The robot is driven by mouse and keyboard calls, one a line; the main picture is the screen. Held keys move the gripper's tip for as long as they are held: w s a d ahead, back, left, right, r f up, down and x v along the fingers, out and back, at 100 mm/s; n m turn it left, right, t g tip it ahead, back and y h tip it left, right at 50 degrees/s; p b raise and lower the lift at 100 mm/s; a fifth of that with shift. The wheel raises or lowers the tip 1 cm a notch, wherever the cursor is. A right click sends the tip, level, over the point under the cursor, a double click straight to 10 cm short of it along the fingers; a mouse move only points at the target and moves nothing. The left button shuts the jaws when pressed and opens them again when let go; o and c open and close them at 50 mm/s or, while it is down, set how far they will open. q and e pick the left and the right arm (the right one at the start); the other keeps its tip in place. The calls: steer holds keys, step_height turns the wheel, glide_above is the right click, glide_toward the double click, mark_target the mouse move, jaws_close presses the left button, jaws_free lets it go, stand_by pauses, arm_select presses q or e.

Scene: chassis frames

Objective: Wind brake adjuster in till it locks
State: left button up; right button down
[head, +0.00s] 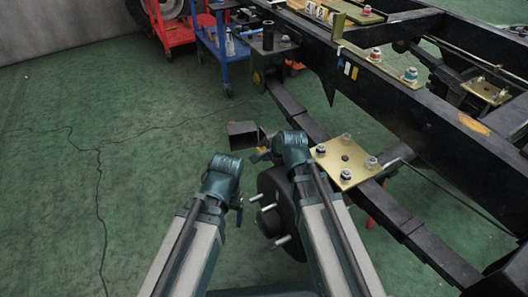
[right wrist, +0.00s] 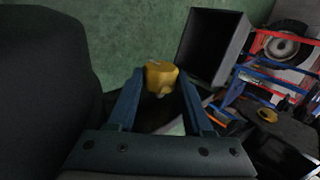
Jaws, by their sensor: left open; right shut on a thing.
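The yellow brake adjuster (right wrist: 161,76) sits between the fingertips of my right gripper (right wrist: 160,88) in the right wrist view. The right gripper is shut on it. In the head view the right gripper (head: 259,154) reaches left from its wrist, beside the black brake drum (head: 274,187). The adjuster's inner end and what it joins are hidden. My left gripper (head: 239,212) is open, left of the drum and its bright studs, and appears apart from them. Its fingers are mostly hidden by its wrist.
A dark open-ended box (head: 243,134) is just beyond the right gripper; it also shows in the right wrist view (right wrist: 214,46). A brass-coloured plate (head: 345,164) with nuts lies on the axle. The black chassis rail (head: 400,115) runs along the right. Green floor at left is clear.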

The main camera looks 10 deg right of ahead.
steer(key=shift+c, duration=1.5)
jaws_free()
arm_select(q)
steer(key=shift+r, duration=0.1)
